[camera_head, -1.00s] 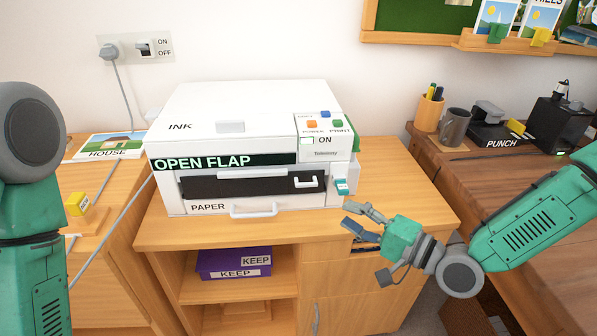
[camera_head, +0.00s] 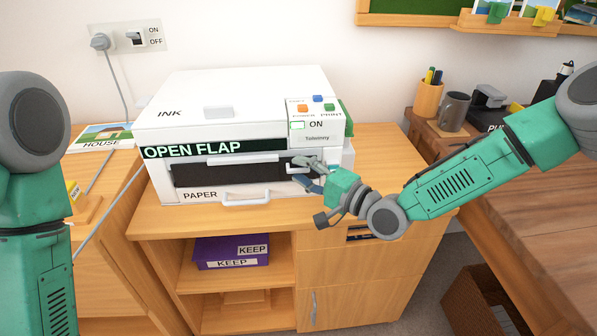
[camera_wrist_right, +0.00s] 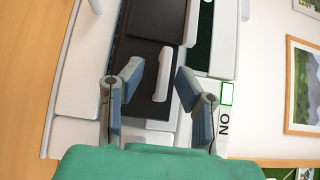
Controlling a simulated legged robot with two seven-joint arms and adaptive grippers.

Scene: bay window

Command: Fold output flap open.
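The white printer (camera_head: 235,95) stands on the desk, with "OPEN FLAP" on its green display (camera_head: 215,148). Its dark output flap (camera_head: 225,173) is at the front, between the display and the paper tray (camera_head: 245,198), and looks folded up. In the right wrist view the white handle (camera_wrist_right: 163,74) shows on the dark flap (camera_wrist_right: 143,82), ahead of and between the open fingers (camera_wrist_right: 160,85). Contact cannot be told. My left gripper is out of view.
The printer's buttons (camera_head: 311,105) and "ON" light are above my right gripper. A purple box (camera_head: 232,253) sits on the shelf below. A pen cup (camera_head: 428,98) and a mug (camera_head: 453,111) stand on the right. A cable runs along the left side.

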